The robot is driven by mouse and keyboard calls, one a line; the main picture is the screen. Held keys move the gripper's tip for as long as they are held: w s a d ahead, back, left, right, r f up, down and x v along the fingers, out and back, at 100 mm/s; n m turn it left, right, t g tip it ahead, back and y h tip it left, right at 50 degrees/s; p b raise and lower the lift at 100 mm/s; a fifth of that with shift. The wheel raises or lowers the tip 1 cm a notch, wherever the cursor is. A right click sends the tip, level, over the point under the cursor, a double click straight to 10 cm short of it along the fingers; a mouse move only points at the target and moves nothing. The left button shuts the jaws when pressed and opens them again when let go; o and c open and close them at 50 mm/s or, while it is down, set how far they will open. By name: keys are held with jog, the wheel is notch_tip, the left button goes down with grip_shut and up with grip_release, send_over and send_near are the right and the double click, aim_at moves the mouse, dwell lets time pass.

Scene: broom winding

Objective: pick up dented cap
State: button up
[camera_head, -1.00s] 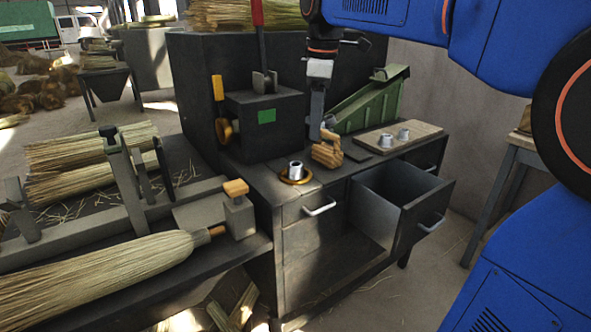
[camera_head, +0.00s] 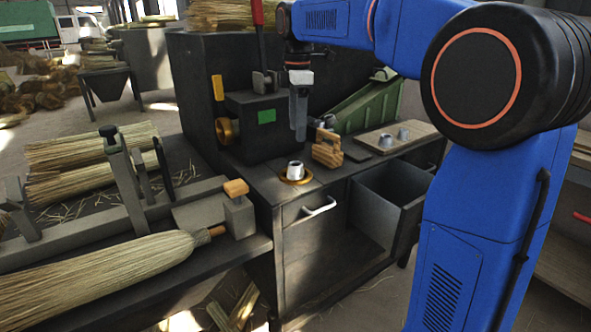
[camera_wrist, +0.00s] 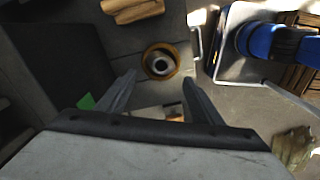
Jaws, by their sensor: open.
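A small grey metal cap (camera_head: 295,170) sits upright in a brass ring (camera_head: 296,181) near the front left of the cabinet top. The wrist view shows the cap (camera_wrist: 160,63) from above, inside the ring (camera_wrist: 171,49). Two more grey caps, one on the left (camera_head: 385,141) and one on the right (camera_head: 403,133), stand on a wooden board. I cannot make out a dent on any of them. My gripper (camera_head: 299,138) points down, open and empty, above the cabinet. In the wrist view its fingertips (camera_wrist: 160,75) appear on either side of the ringed cap, with no contact visible.
Wooden blocks (camera_head: 327,151) stand right of the ring. A dark box with a green patch (camera_head: 266,116) is behind it, and a green sloped chute (camera_head: 368,103) at the back right. A drawer (camera_head: 384,212) hangs open. A broom (camera_head: 100,268) lies at left.

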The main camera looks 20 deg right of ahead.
send_over(296, 169)
jog(key=w+d, duration=0.1)
jog(key=w, duration=0.2)
notch_tip(296, 169, down, 5)
jog(key=f, duration=0.5)
jog(key=shift+s+a+f, duration=0.1)
jog(key=shift+s+a, duration=0.1)
jog(key=shift+s, duration=0.15)
jog(key=c, duration=1.2)
